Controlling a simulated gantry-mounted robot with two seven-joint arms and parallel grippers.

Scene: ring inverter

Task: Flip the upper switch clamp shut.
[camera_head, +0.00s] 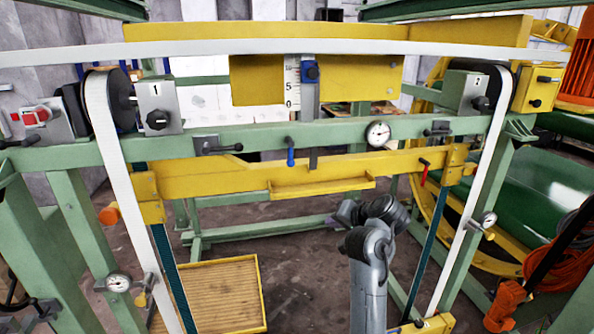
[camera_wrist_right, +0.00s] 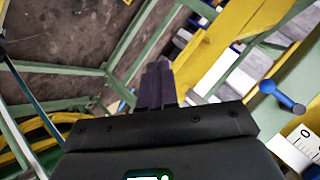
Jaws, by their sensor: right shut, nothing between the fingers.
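A lever clamp with a black handle (camera_head: 218,147) sits on the green crossbeam at left, its handle pointing right. A second dark clamp (camera_head: 437,128) sits on the same beam at right. Which one is the upper switch clamp, I cannot tell. A blue handle (camera_head: 290,152) hangs down at the beam's middle; a blue handle (camera_wrist_right: 282,97) also shows in the right wrist view. My right gripper (camera_head: 333,221) is below the yellow beam, apart from the clamps. Its dark fingers (camera_wrist_right: 157,85) are together and empty in the right wrist view. My left gripper is out of view.
The yellow beam with a ledge (camera_head: 322,187) lies above and behind my right gripper. A red handle (camera_head: 424,170) hangs at right. White belts (camera_head: 483,190) run down both sides. A wooden-floored yellow tray (camera_head: 210,295) lies low at left. Open floor surrounds my wrist.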

